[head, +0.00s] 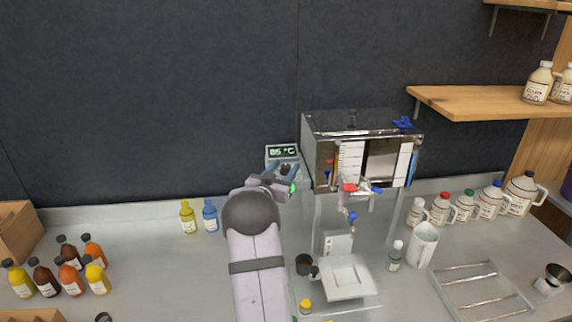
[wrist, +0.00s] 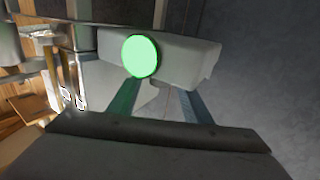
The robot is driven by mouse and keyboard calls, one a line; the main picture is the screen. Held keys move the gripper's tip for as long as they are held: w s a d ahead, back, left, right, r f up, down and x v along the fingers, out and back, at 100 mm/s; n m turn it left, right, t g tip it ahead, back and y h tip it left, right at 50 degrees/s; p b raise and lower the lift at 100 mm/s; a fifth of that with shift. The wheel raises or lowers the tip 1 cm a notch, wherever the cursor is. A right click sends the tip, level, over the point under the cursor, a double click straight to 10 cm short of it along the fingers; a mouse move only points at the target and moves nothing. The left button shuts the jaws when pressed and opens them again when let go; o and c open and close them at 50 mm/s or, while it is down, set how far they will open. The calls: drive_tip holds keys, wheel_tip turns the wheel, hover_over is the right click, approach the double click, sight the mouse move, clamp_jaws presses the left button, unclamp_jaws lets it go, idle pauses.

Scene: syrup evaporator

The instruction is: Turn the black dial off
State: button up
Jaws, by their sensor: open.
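A grey control box (head: 283,148) with a lit display that appears to read 85 °C stands at the left of the metal evaporator. A round green light (head: 293,188) glows beside my gripper at the box's lower front. In the wrist view a bright green disc (wrist: 140,56) shows on a pale grey block (wrist: 190,55). My gripper (head: 285,170) is open in front of the control box. Its two fingers (wrist: 160,88) are spread apart and reach toward the pale block. I cannot make out the black dial; my gripper covers part of the box front. Contact is unclear.
The evaporator (head: 350,122) stands right of the box. A yellow bottle (head: 188,218) and a blue bottle (head: 210,216) stand left of my arm. Several syrup bottles stand at far left and right. A white scale (head: 347,280) is in front. The counter's left middle is clear.

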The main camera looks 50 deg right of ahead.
drive_tip(key=shift+w+d, duration=0.2)
drive_tip(key=shift+d, duration=0.5)
drive_tip(key=c, duration=1.1)
drive_tip(key=shift+o, duration=0.2)
